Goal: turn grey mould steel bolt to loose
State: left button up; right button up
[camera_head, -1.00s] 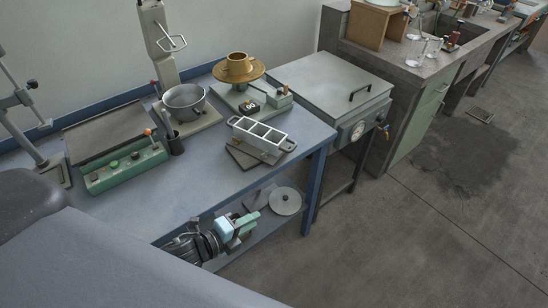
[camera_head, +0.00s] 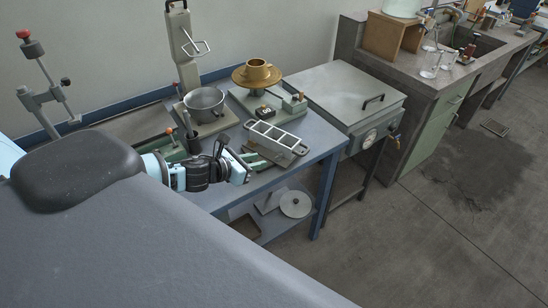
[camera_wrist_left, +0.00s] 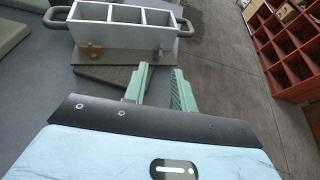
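The grey steel mould (camera_head: 276,138), an open three-compartment block with a loop handle at each end, lies on the bench near its front edge. It also shows at the top of the left wrist view (camera_wrist_left: 125,30). A small brass-coloured bolt (camera_wrist_left: 91,52) sits low on the mould's near side, toward the left. My left gripper (camera_head: 254,161) is in front of the mould. In the left wrist view its two green fingers (camera_wrist_left: 161,69) are apart with nothing between them, just short of the mould and right of the bolt. My right gripper is not in view.
A dark flat plate (camera_wrist_left: 105,77) lies by the mould. A metal bowl (camera_head: 204,102) and a brass flow table (camera_head: 257,74) stand behind. A lidded steel tank (camera_head: 345,90) stands right of the bench. A round disc (camera_head: 296,204) lies on the lower shelf.

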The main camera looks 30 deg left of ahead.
aim_at(277, 157)
pick_arm(q)
jog(key=shift+x, duration=3.7)
grip_shut()
